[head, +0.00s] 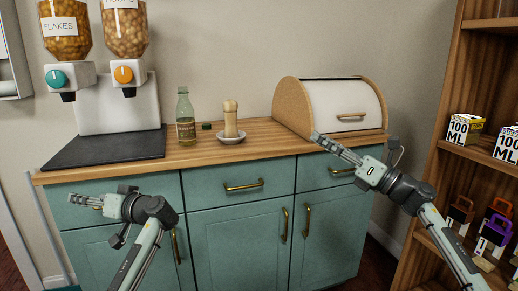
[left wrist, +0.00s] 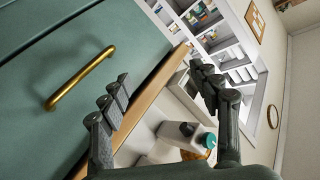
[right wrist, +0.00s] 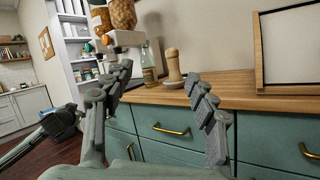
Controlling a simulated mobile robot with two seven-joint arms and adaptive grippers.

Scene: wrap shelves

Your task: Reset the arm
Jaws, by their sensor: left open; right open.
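My right gripper (head: 318,137) is in front of the cabinet's counter edge, below the bread box, in the head view. In the right wrist view its two fingers (right wrist: 165,105) are spread apart with nothing between them. My left gripper (head: 80,201) is in front of the cabinet's left drawer, below the dispenser. In the left wrist view its fingers (left wrist: 165,95) are wide apart and empty. Neither gripper visibly holds anything.
A teal cabinet (head: 235,222) with a wooden top carries a cereal dispenser (head: 118,105), a glass bottle (head: 186,130), a wooden mill (head: 230,120) on a saucer (head: 231,138) and a bread box (head: 340,95). A wooden shelf (head: 440,195) with small boxes stands at right.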

